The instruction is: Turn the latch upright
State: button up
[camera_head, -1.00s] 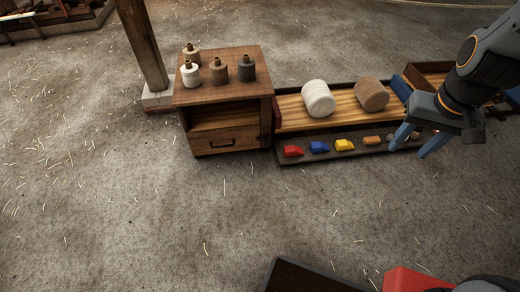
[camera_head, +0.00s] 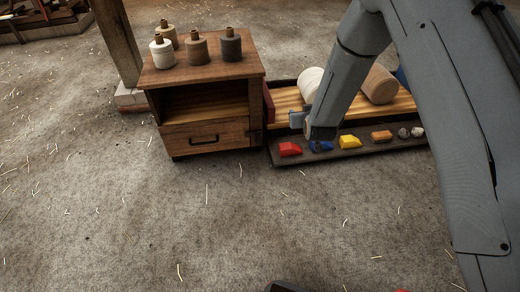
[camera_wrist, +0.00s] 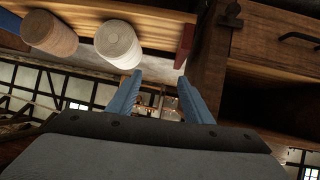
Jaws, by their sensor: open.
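A small dark metal piece, apparently the latch (camera_head: 256,137), sits on the right front edge of the wooden cabinet (camera_head: 205,138), beside the drawer. In the wrist view a dark fitting (camera_wrist: 231,14) shows on the cabinet post at the top; its exact angle is too small to tell. My gripper (camera_wrist: 160,78) is open and empty, its two blue fingers spread, apart from the fitting and below it in that view. In the head view my arm partly hides the gripper, which is just right of the cabinet, above the low bench.
A low slatted bench holds a white spool (camera_head: 309,82) and a brown spool (camera_head: 379,84). A red panel (camera_head: 268,103) stands at its cabinet end. Red, blue and yellow blocks lie on its front tray (camera_head: 380,148). Several bobbins stand on the cabinet.

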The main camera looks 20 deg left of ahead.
jog(key=a+f+n+t+y+b, duration=0.1)
jog(key=a+f+b, duration=0.25)
jog(key=f, duration=0.35)
jog(key=a+f+t+y+b, duration=0.1)
jog(key=a+f+b, duration=0.2)
jog(key=a+f, duration=0.25)
jog(key=n+t+y+b, duration=0.2)
jog(key=y+b, duration=0.1)
jog(key=b, duration=0.4)
send_near(259, 142)
jog(key=x, duration=0.3)
jog(key=b+x, duration=0.3)
jog(key=x, duration=0.3)
jog(key=shift+w+a+f+b, duration=0.1)
jog(key=shift+w+f+b, duration=0.05)
jog(key=shift+b, duration=0.25)
jog(key=shift+b+x, duration=0.3)
jog(key=shift+x, duration=0.5)
jog(key=shift+c, duration=0.3)
jog(key=c, duration=1)
